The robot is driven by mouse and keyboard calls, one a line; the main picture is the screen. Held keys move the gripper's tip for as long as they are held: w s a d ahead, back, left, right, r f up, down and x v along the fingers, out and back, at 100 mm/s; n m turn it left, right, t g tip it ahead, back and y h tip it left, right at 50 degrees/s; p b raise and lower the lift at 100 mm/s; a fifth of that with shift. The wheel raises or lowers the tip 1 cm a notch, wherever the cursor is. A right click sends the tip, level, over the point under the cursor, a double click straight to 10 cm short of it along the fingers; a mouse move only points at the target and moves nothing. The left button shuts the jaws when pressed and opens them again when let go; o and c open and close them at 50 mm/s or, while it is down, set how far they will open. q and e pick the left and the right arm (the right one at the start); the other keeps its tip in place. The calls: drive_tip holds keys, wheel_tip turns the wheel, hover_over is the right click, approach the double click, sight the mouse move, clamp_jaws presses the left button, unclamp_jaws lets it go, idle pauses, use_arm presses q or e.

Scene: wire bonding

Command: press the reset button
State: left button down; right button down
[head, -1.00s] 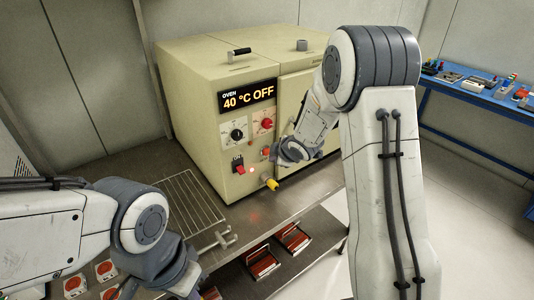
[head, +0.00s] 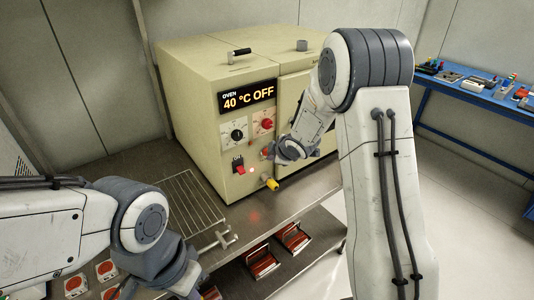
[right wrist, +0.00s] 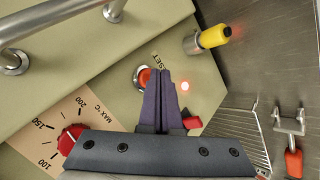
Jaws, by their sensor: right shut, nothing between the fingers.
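The reset button (right wrist: 143,76) is a red button in a metal ring beside the printed word RESET on the beige oven front. In the right wrist view the closed fingers of my right gripper (right wrist: 164,72) overlap its right side and hide part of it. I cannot tell whether they touch it. In the head view the red button (head: 266,151) shows at the left of my right wrist, low on the panel of the oven (head: 200,110). The display reads 40 °C OFF. My left arm is at the lower left, its fingers out of sight.
A glowing red lamp (right wrist: 184,86) and a red switch (right wrist: 193,122) lie right of the fingers. A yellow-tipped fitting (right wrist: 213,37) sticks out nearby. A red dial knob (right wrist: 70,138) is at lower left. A wire rack (head: 190,200) lies on the steel bench.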

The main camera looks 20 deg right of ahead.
drive_tip(key=shift+w+a, duration=0.15)
drive_tip(key=shift+w, duration=0.25)
drive_tip(key=shift+s, duration=0.1)
idle(0.5)
drive_tip(key=shift+s+d, duration=0.35)
drive_tip(key=shift+s, duration=0.4)
drive_tip(key=s, duration=0.1)
drive_tip(key=s+d+b, duration=0.1)
drive_tip(key=s, duration=0.2)
drive_tip(key=shift+s+d, duration=0.35)
idle(0.3)
